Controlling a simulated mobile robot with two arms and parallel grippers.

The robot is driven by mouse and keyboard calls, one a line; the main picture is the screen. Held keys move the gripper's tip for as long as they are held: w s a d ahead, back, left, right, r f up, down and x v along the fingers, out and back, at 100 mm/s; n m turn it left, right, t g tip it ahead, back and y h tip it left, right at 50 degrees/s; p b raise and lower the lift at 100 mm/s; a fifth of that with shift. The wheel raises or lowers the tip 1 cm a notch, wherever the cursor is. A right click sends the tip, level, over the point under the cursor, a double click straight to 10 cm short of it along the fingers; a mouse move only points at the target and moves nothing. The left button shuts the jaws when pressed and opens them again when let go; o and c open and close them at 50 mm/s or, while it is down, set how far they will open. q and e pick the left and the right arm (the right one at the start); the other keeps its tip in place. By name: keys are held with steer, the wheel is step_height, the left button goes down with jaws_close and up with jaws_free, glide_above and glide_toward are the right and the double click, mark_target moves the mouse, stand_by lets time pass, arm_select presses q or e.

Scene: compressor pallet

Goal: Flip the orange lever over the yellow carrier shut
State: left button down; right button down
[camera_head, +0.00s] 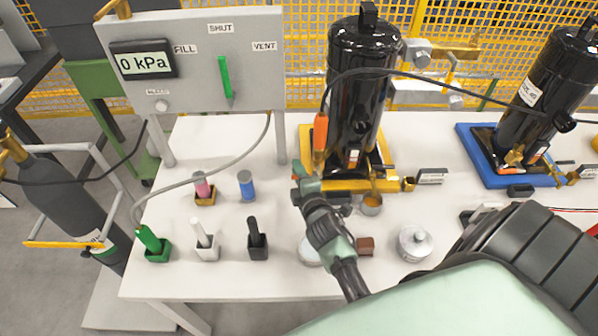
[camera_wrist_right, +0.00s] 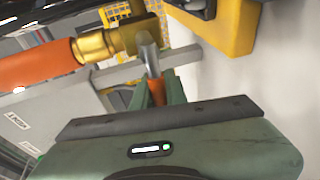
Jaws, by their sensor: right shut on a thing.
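The yellow carrier (camera_head: 393,183) stands on the white table and holds a black compressor (camera_head: 360,95). My right gripper (camera_head: 301,172) is at the carrier's front left corner, just below an orange hose end (camera_head: 320,133). In the right wrist view, the jaws (camera_wrist_right: 160,92) are shut on the orange lever (camera_wrist_right: 157,92). Its metal stem runs up to a brass fitting (camera_wrist_right: 105,45), joined to the orange hose end. The fingers hide part of the lever's grip. The carrier's yellow edge also shows in that view (camera_wrist_right: 232,35). My left gripper is not in view.
A grey gauge panel (camera_head: 200,85) reading 0 kPa, with a green handle, stands left of the carrier. Several small holders with coloured pieces sit at the front left. A lidded metal pot (camera_head: 414,243) is right of my arm. A blue carrier (camera_head: 480,160) stands farther right.

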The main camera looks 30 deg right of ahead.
steer(key=shift+w+d+r, duration=0.1)
steer(key=shift+w+r, duration=0.05)
steer(key=shift+r, duration=0.15)
steer(key=c, duration=1.7)
jaws_free()
steer(key=shift+o, duration=1.3)
steer(key=shift+f, duration=0.25)
steer(key=v, duration=0.7)
steer(key=shift+s+b, duration=0.3)
steer(key=shift+b, duration=0.1)
